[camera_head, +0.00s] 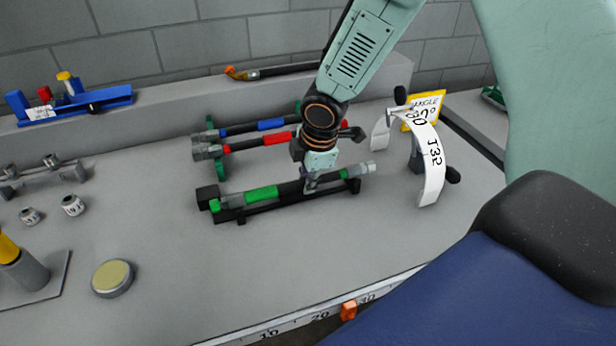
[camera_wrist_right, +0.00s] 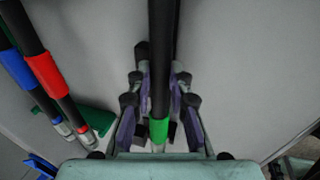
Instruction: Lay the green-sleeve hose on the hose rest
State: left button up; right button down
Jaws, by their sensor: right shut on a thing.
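The green-sleeve hose (camera_head: 262,193) is a black hose with a green sleeve and pale metal ends. It lies lengthwise along the black hose rest (camera_head: 240,213), at or just above it; I cannot tell whether it bears fully on it. My right gripper (camera_head: 312,182) comes down from above and is shut on the hose, right of the green sleeve. In the right wrist view the hose (camera_wrist_right: 160,60) runs between the fingers of my right gripper (camera_wrist_right: 159,118), with a green band low in the picture. The fingers hide part of the hose. My left gripper is not in view.
A red-sleeve hose (camera_head: 278,138) and a blue-sleeve hose (camera_head: 270,125) lie on a green rack behind. A white curved J32 label (camera_head: 433,165) stands right, close to the hose end. A round yellow-topped button (camera_head: 112,277) is front left. The front middle bench is clear.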

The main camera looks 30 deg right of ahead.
jog(key=c, duration=1.1)
grip_release()
jog(key=shift+c, duration=0.2)
jog(key=shift+s, duration=0.1)
jog(key=v, duration=1.2)
